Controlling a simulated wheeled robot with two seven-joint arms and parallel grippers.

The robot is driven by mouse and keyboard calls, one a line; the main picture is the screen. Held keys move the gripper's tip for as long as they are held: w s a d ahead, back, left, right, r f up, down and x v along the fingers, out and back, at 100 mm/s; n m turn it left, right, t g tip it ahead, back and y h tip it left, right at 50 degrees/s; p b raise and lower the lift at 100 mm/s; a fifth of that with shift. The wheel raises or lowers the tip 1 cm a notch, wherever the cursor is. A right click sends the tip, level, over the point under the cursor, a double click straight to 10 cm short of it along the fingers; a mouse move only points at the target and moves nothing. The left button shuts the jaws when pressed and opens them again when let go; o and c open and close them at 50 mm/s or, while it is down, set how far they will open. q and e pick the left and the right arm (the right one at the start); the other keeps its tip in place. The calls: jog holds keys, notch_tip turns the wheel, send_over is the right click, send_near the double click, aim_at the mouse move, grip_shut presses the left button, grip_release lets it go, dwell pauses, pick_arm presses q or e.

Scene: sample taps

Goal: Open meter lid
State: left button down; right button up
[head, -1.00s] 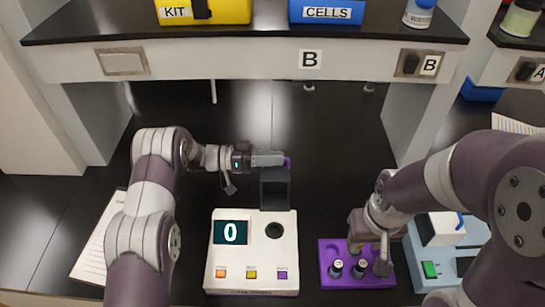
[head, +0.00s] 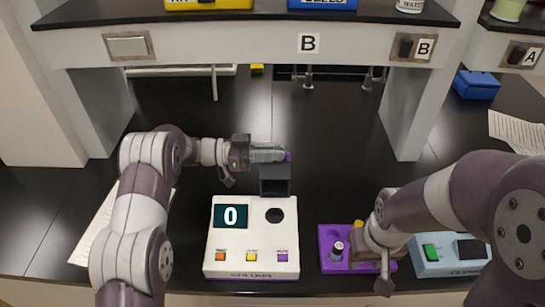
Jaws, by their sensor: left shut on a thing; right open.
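The white meter (head: 228,264) stands on the black bench, with a screen reading 0 and a round dark well on top. Its dark grey lid (head: 275,181) stands raised at the meter's back edge, and the well is uncovered. My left gripper (head: 270,154) is shut on the purple tab (head: 288,156) at the top of the lid. My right gripper (head: 376,262) is open over the right part of the purple rack (head: 327,235), and partly hides it.
A vial (head: 338,250) stands in the rack, and a yellow-topped item (head: 358,225) shows behind it. A pale blue device (head: 430,268) is at the right, partly behind my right arm. Paper (head: 92,241) lies at the left. The bench behind the meter is clear.

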pick_arm(q)
jog(key=shift+s, duration=0.6)
